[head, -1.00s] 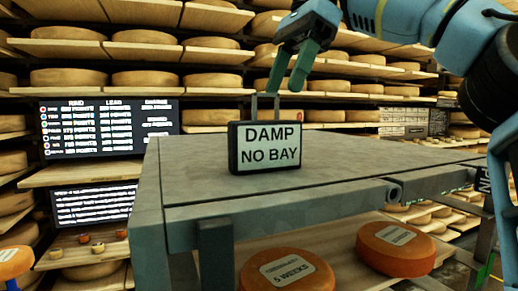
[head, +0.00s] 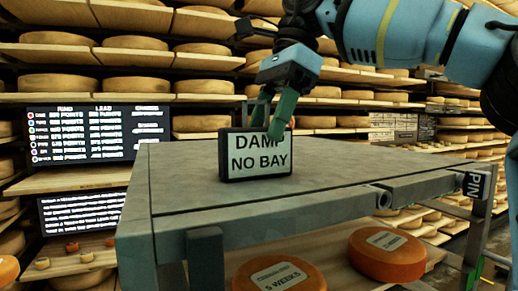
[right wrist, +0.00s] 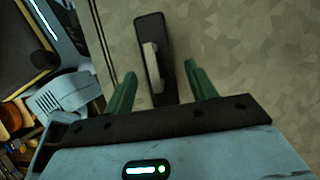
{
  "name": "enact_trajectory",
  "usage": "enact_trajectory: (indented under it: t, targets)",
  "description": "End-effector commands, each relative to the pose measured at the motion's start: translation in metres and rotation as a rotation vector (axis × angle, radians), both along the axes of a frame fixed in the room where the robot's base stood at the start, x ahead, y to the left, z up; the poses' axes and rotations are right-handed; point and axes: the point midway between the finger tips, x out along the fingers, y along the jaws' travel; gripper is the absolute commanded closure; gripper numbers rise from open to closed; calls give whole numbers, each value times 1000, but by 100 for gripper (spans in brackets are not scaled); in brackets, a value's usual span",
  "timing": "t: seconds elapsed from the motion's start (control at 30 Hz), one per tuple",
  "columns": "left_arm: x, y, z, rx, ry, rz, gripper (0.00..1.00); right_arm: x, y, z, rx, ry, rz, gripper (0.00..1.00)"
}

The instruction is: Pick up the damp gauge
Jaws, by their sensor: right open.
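The damp gauge (head: 256,161) is a dark box with a pale face reading "DAMP NO BAY", upright on the grey table top (head: 345,180). My right gripper (head: 267,126) is open and points down at its top; one green finger covers part of the upper edge and the word "DAMP". In the right wrist view the gauge (right wrist: 150,27) is seen from above with a pale handle (right wrist: 151,62). The handle lies roughly between the open fingers (right wrist: 159,70), apart from both. My left gripper is out of view.
Orange cheese wheels (head: 386,255) lie on the shelf under the table. Racks of cheese wheels (head: 70,54) fill the background. Two dark text screens (head: 83,134) stand behind the table's left side. The table top around the gauge is clear.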

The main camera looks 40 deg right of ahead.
Motion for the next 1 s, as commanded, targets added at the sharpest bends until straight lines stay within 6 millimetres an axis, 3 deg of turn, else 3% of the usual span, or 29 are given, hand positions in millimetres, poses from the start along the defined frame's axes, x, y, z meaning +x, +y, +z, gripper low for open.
enact_trajectory:
  t: [0.3,0.7,1.0]
  targets:
    - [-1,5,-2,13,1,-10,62,1,1,-4,0,1,-1,44]
    - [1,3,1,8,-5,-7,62,1,1,-4,0,1,-1,95]
    - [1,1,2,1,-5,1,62,1,1,-3,1,0,0,96]
